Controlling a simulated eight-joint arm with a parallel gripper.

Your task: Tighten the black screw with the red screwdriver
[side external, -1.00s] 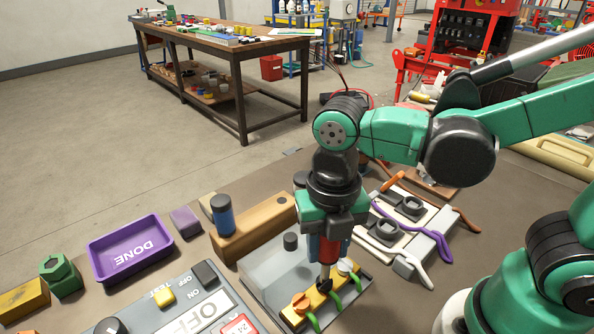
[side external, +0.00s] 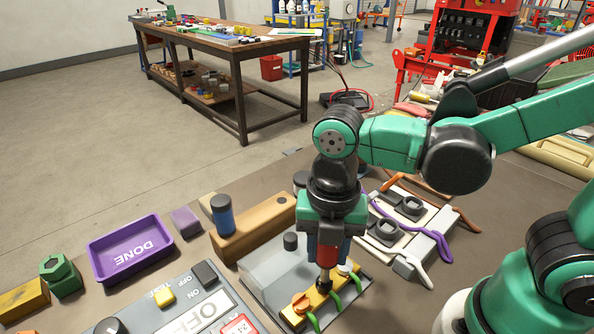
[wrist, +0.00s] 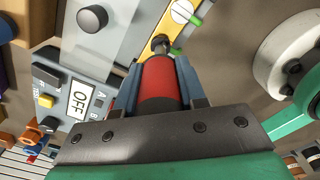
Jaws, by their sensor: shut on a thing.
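My gripper (side external: 327,246) is shut on the red screwdriver (side external: 327,257), which points down, upright, over the yellow terminal block (side external: 316,296). The wrist view also shows the red handle (wrist: 160,84) between the fingers. The black screw (side external: 324,286) lies in the middle of the block, at the screwdriver's tip. The tip appears to be at the screw, but I cannot tell whether it is seated. An orange screw (side external: 300,302) is on the near side and a white screw (side external: 345,268) on the far side. In the wrist view the tool partly hides the black screw.
A clear cover with a black knob (side external: 290,241) stands left of the block. Green wires (side external: 335,300) leave the block to the right. A switch panel (side external: 190,312), purple DONE tray (side external: 130,251) and wooden block (side external: 255,228) are left. A cable fixture (side external: 425,240) stands right.

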